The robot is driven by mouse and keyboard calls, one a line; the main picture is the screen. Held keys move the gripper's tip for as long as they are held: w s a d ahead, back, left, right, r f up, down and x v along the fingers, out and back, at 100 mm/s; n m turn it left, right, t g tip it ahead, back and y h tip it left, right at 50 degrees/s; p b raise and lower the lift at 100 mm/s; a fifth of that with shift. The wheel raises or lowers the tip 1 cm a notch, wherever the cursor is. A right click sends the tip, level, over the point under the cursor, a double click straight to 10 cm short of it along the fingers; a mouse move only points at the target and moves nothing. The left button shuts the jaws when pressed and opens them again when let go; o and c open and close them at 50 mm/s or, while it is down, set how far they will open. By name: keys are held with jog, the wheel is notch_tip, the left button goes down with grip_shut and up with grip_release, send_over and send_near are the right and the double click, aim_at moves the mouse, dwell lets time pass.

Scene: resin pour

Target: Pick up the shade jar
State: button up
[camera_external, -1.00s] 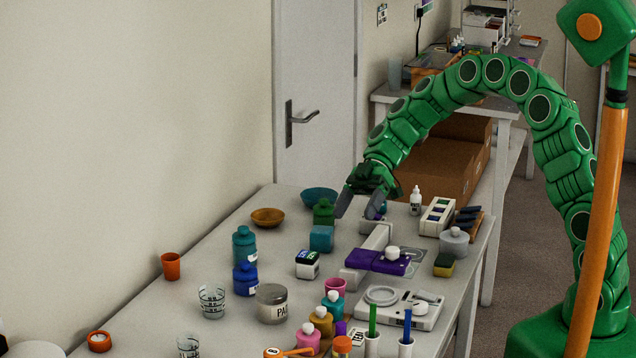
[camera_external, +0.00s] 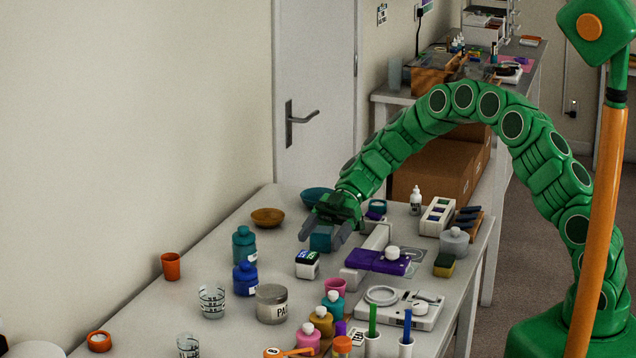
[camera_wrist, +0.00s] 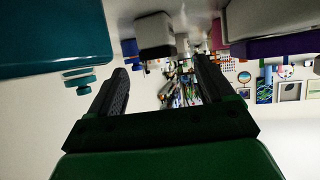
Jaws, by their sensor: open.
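No label I can read clearly names the shade jar. A small white jar-like container with a dark, labelled top (camera_external: 307,266) stands near the table's middle; a pale block with a dark end, probably the same thing, shows ahead of the fingers in the wrist view (camera_wrist: 154,32). My gripper (camera_external: 326,237) is open, fingers apart and pointing down toward the viewer, with nothing seen between them. It is over or just behind a teal block (camera_external: 320,243), which its fingers partly overlap. A large teal surface, probably this block, fills the upper left of the wrist view (camera_wrist: 45,40).
Teal (camera_external: 244,246) and blue (camera_external: 245,281) bottles stand to the left. A grey stand with a purple block (camera_external: 376,261) is to the right. A tin (camera_external: 271,304), a clear measuring cup (camera_external: 212,302) and a pink cup (camera_external: 335,287) are nearer.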

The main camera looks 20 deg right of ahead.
aim_at(310, 252)
jog(key=shift+x, duration=2.25)
jog(key=shift+w+a, duration=0.1)
jog(key=shift+w, duration=0.05)
jog(key=c, duration=1.4)
jog(key=shift+r, duration=0.1)
